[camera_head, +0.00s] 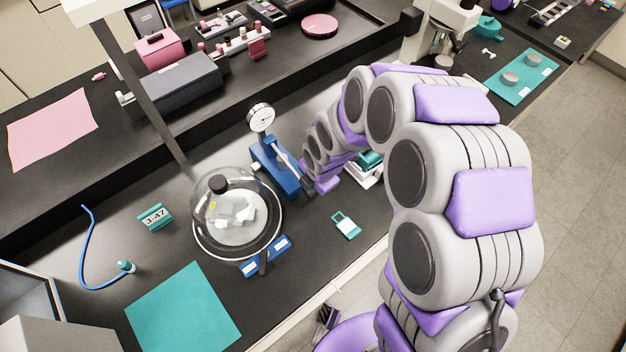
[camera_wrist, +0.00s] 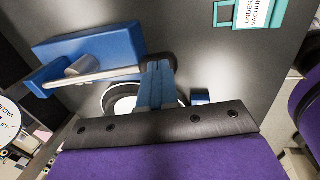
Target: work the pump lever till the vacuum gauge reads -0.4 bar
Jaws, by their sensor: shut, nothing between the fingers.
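The blue vacuum pump (camera_head: 272,166) stands on the dark bench beside the glass bell jar (camera_head: 237,208). The round white vacuum gauge (camera_head: 262,117) rises behind it; its needle is too small to read. In the wrist view the gauge (camera_wrist: 12,118) is cut off at the left edge. The pale pump lever (camera_wrist: 98,76) runs across the blue pump body (camera_wrist: 90,45) to my gripper (camera_wrist: 158,64). My gripper (camera_head: 307,190) is shut and empty, its tips at the lever's end; I cannot tell whether they touch it.
A teal-framed "under vacuum" sign (camera_wrist: 250,14) lies near the gripper. A small teal-and-white card (camera_head: 346,225) is near the bench's front edge. A teal mat (camera_head: 184,312) lies front left. A raised shelf runs behind.

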